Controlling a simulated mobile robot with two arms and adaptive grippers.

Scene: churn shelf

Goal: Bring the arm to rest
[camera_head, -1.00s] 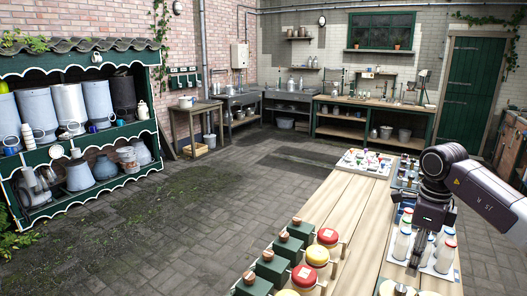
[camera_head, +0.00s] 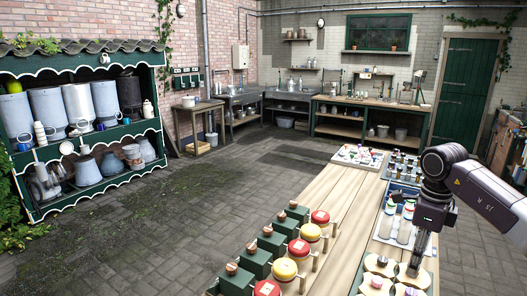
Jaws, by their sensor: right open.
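My right arm comes in from the right edge, with its grey and black wrist (camera_head: 440,175) above the long wooden table (camera_head: 332,205). My right gripper (camera_head: 415,262) points down over the near right part of the table, in front of the milk bottles (camera_head: 404,232). Its fingers overlap pale round discs with knobs (camera_head: 413,275) in the picture. I cannot tell whether they touch. I see nothing held in the open gripper. My left gripper is not in view.
Several green boxes with wooden knobs (camera_head: 257,262) and red and yellow lidded pots (camera_head: 284,268) line the table's left edge. A white tray of small items (camera_head: 358,157) lies at its far end. A green shelf (camera_head: 95,205) stands left. The paved floor (camera_head: 190,220) between is clear.

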